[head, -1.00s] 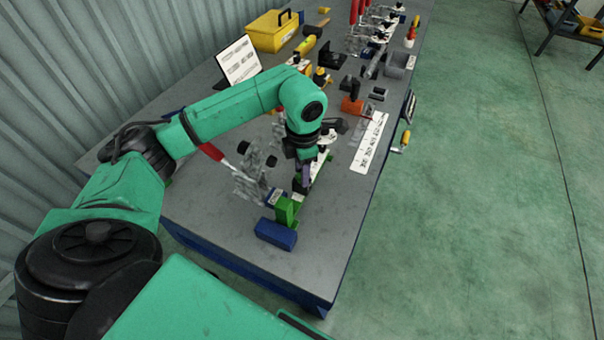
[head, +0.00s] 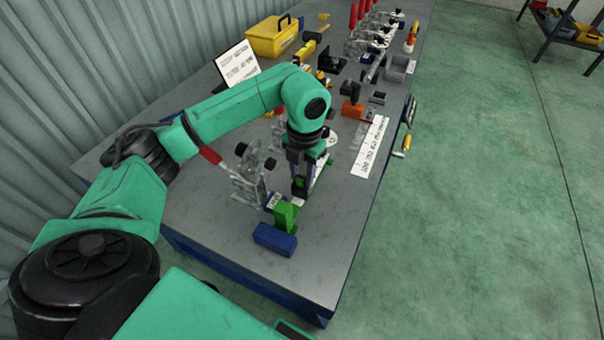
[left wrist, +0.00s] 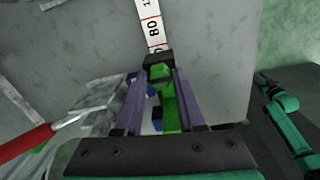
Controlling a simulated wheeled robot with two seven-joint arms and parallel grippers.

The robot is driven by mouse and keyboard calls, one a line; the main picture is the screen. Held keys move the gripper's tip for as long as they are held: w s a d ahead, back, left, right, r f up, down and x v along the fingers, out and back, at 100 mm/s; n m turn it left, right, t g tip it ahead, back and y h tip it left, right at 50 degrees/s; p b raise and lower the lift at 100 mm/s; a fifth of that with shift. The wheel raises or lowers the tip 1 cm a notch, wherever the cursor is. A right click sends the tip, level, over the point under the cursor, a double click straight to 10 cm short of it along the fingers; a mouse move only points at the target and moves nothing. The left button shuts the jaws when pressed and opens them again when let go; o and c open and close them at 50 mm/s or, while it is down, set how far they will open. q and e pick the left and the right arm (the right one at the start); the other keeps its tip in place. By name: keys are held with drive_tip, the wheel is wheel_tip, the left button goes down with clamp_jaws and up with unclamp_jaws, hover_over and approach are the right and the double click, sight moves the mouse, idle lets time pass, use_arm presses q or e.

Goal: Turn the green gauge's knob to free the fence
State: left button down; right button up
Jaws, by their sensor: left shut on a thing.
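The green gauge shows its upright green part (head: 285,216) near the front of the workbench, against a blue block (head: 274,239). My left gripper (head: 300,186) points down behind it, beside the clear clamp. In the left wrist view, the purple fingers (left wrist: 163,90) are shut on a small green piece (left wrist: 161,76), which looks like the gauge's knob. A black block (left wrist: 158,60) lies just past the fingertips. The fingers hide part of the gauge and the fence. A distant teal arm in the left wrist view appears to be my right one; its dark gripper end (left wrist: 265,82) is too small to read.
The clear toggle clamp (head: 249,182) with a red handle (head: 210,155) stands close left of my gripper. A white ruled strip (head: 370,147) lies to the right. Tools and a yellow toolbox (head: 272,36) fill the far bench. The bench's near right corner is clear.

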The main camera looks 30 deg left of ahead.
idle(0.4)
use_arm(q)
drive_tip(key=c, duration=0.5)
unclamp_jaws()
drive_tip(key=r, duration=0.8)
drive_tip(key=shift+d+r+b, duration=0.2)
drive_tip(key=shift+r+b, duration=0.1)
wheel_tip(320, 180, up, 6)
drive_tip(key=p, duration=0.2)
hover_over(303, 178)
drive_tip(key=shift+d, duration=0.15)
